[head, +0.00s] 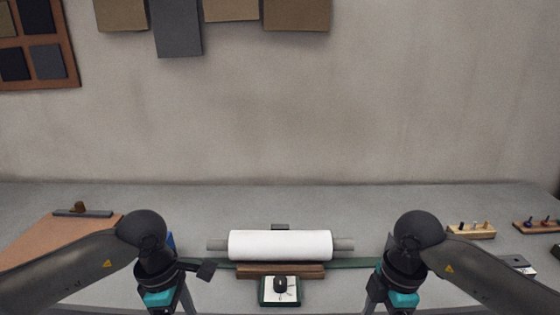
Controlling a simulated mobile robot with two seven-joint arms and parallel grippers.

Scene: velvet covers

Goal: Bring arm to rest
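My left arm (70,267) comes in from the left and bends down at a dark rounded joint. My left gripper (180,302) is at the bottom edge, below a teal band, and its fingertips are cut off or hidden. My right arm (490,275) comes in from the right in a near mirror pose. My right gripper (374,300) is also at the bottom edge, with its fingertips not clearly shown. I cannot tell whether either gripper is open or shut. Both hang on either side of a white roll (280,245), apart from it in the picture.
A brown bar (280,270) lies in front of the roll, with a small green-edged pad (267,298) before it. A tan board (50,240) lies left. Small wooden holders (472,232) stand right.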

